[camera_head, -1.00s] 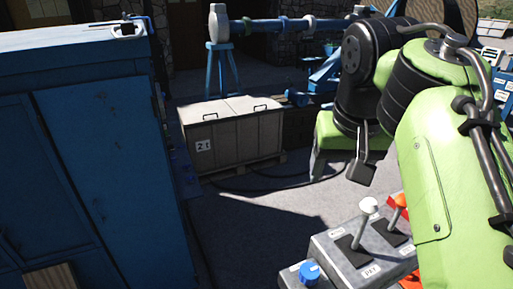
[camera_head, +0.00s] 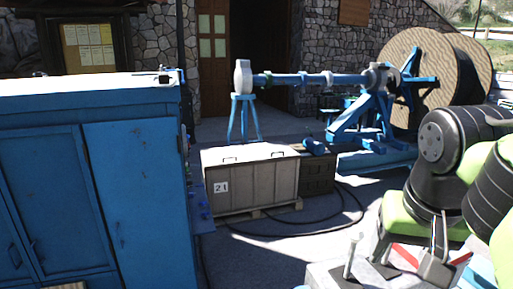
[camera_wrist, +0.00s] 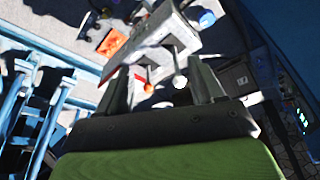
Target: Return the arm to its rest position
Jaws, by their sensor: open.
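My green and black arm is at the right of the head view, folded, with my gripper (camera_head: 411,262) pointing down and its dark fingers apart. The wrist view also shows my gripper (camera_wrist: 163,82) open, with nothing between the fingers. A grey control box (camera_head: 325,275) with a lever (camera_head: 351,255) is at the bottom edge of the head view, just left of the gripper.
A blue cabinet (camera_head: 140,190) fills the left. A crate (camera_head: 250,183) marked 21 stands on a pallet in the middle, with black cable (camera_head: 340,222) on the ground. Behind it are a blue shaft stand (camera_head: 365,125) and a large wooden reel (camera_head: 415,75).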

